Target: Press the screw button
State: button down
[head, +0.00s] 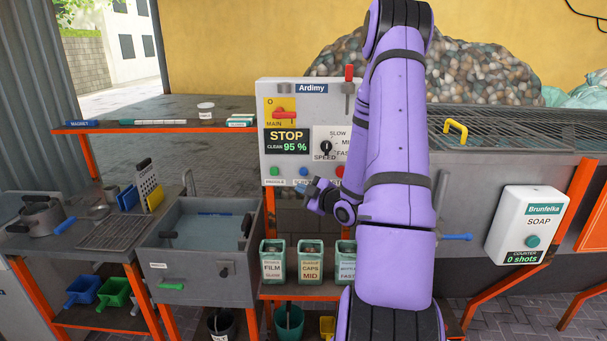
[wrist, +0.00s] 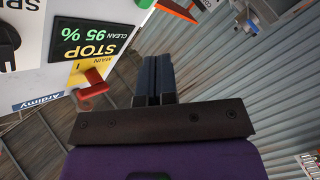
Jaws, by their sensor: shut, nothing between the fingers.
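The white Ardimy control panel (head: 284,93) stands behind my arm. Along its lower edge are a green button (head: 274,171), a blue button (head: 303,171) and a red button (head: 341,171) partly hidden by my arm. The labels under them are too small or covered to read surely, so I cannot tell which is the screw button. My gripper (head: 312,190) is just below the blue button in the head view; contact cannot be told.
The panel also carries a red main switch (head: 285,114), a STOP display (head: 287,141) reading clean 95 % and a speed knob (head: 326,148). Labelled bins (head: 272,264) stand on the shelf below. A water tank (head: 200,285) is at left, a soap dispenser (head: 530,225) at right.

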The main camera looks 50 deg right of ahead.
aim_at(304, 176)
jog(key=shift+w+d, duration=1.45)
jog(key=shift+d, duration=0.2)
jog(key=shift+w+d, duration=1.4)
jog(key=shift+d, duration=0.25)
jog(key=shift+w+d, duration=0.1)
jog(key=shift+w+d, duration=0.2)
jog(key=shift+d, duration=0.05)
jog(key=shift+w+d, duration=0.3)
jog(key=shift+d, duration=0.05)
dwell(0.8)
jog(key=shift+s+a, duration=0.6)
jog(key=shift+a, duration=0.1)
jog(key=shift+s+a, duration=1.65)
jog(key=shift+a, duration=0.25)
